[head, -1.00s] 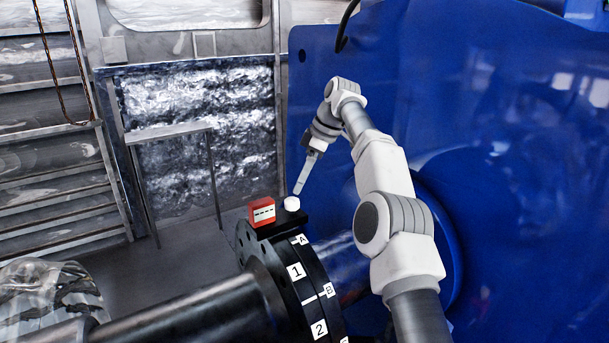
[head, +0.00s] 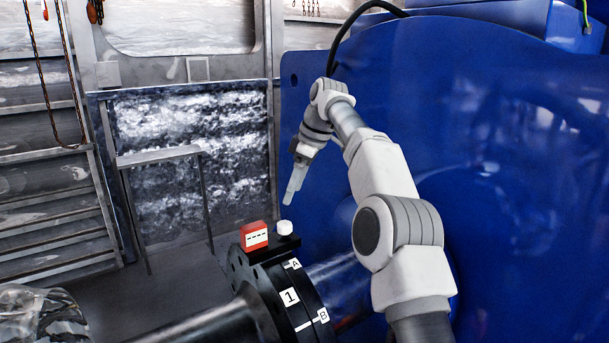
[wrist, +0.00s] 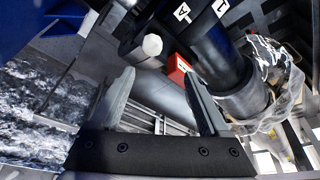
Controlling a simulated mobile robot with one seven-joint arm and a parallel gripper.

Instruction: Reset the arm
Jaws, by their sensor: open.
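My arm reaches forward in the head view, and my gripper (head: 291,186) hangs above and slightly left of a white round knob (head: 284,228), apart from it. In the wrist view my gripper (wrist: 158,95) is open, its two fingers spread with nothing between the tips. The white knob (wrist: 152,44) and a red block (wrist: 177,66) lie beyond the fingers. In the head view the red block (head: 254,236), with a dashed white label, stands beside the knob on a black bracket on top of the black flange (head: 278,290).
The flange carries labels 1, A and B on a thick shaft (head: 205,322). A large blue housing (head: 500,130) fills the right side. A metal stand (head: 160,156) stands at the back left. A clear-wrapped object (head: 40,318) sits at the lower left.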

